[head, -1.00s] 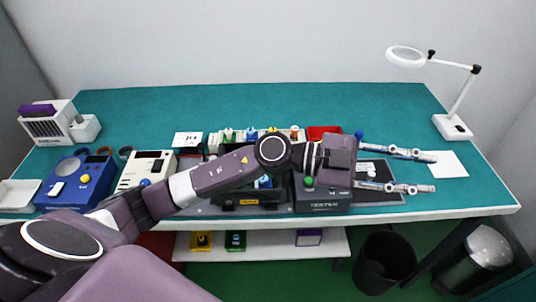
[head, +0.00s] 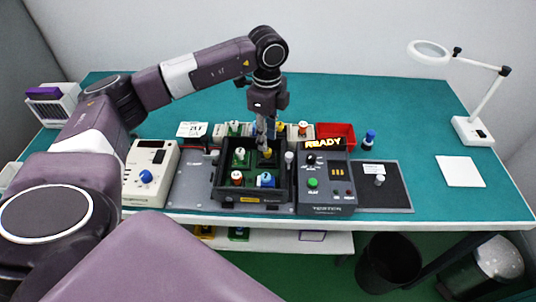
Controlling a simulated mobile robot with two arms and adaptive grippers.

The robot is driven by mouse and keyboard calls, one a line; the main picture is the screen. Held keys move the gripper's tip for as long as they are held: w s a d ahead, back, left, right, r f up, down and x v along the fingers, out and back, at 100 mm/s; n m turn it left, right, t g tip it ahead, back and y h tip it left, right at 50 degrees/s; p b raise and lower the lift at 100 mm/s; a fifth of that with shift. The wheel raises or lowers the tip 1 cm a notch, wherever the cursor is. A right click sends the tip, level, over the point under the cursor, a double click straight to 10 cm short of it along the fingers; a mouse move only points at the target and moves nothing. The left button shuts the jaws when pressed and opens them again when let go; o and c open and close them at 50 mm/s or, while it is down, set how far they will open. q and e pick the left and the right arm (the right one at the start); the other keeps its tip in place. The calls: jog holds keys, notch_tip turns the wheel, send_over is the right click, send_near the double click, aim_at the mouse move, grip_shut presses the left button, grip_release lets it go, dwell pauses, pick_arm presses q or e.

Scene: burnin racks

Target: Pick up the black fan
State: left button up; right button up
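My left gripper (head: 265,144) points straight down over the back right part of a black tray (head: 224,199). Its fingertips are beside a small yellow-topped part (head: 267,154) in that tray. The fingers are seen nearly edge-on, so their gap and any contact are hidden. I cannot pick out a thing that is clearly a black fan. My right gripper is not in view.
A tester (head: 325,197) with a lit READY sign stands right of the tray. A cream box with a blue knob (head: 146,177) stands left. Behind are a row of coloured parts and a red bin (head: 337,132). A lamp (head: 474,130) stands at the right. The back of the table is clear.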

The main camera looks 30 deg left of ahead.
aim_at(267, 155)
pick_arm(q)
notch_tip(267, 155, down, 5)
jog(key=shift+r+p, duration=0.2)
jog(key=shift+p, duration=0.85)
jog(key=shift+w+f, duration=0.1)
jog(key=shift+f, duration=0.25)
jog(key=shift+c, duration=0.5)
grip_shut()
